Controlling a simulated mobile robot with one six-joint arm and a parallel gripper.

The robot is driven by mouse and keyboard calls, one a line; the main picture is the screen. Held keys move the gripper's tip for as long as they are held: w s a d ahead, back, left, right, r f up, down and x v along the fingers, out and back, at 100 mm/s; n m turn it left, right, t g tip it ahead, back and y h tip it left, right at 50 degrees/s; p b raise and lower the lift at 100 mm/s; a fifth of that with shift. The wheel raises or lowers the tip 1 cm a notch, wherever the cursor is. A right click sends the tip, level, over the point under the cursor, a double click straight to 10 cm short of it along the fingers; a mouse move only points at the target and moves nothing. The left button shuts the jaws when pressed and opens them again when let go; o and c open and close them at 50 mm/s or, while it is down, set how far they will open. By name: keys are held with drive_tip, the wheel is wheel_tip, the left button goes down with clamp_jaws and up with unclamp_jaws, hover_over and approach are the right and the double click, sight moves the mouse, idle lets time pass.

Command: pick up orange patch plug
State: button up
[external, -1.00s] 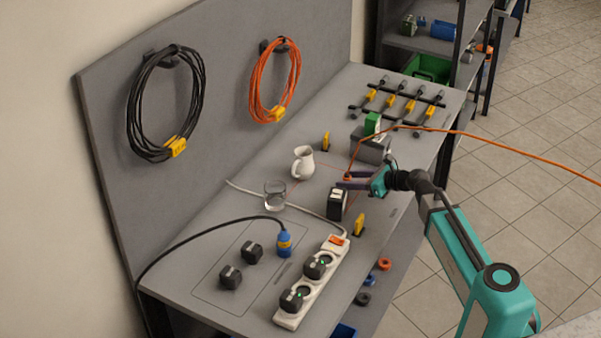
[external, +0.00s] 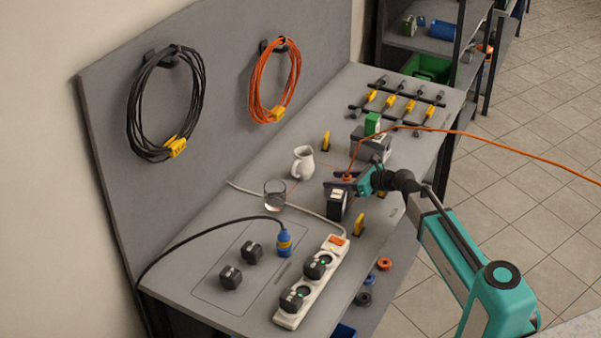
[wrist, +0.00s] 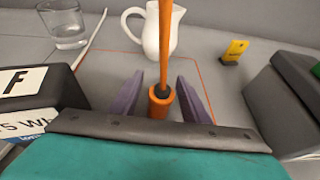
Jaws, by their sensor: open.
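The orange patch plug (wrist: 160,98) stands upright on the grey bench, with its orange cable rising from its top. In the wrist view it lies between the two purple fingers of my gripper (wrist: 160,97), which is open, with a gap visible on each side. In the external view my gripper (external: 343,181) is low over the bench behind the black labelled box, and the plug (external: 347,177) shows as a small orange spot at the fingers. The plug's lower end is partly hidden by the gripper body.
A black labelled box (wrist: 38,95) stands close on the left and a dark grey box (wrist: 285,100) on the right. A white jug (wrist: 158,30), a glass (wrist: 64,24) and a yellow tag (wrist: 234,51) stand beyond. The orange cable (external: 480,139) trails right across the air.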

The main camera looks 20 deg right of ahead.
clamp_jaws()
wheel_tip(320, 180, up, 10)
idle(1.1)
idle(0.4)
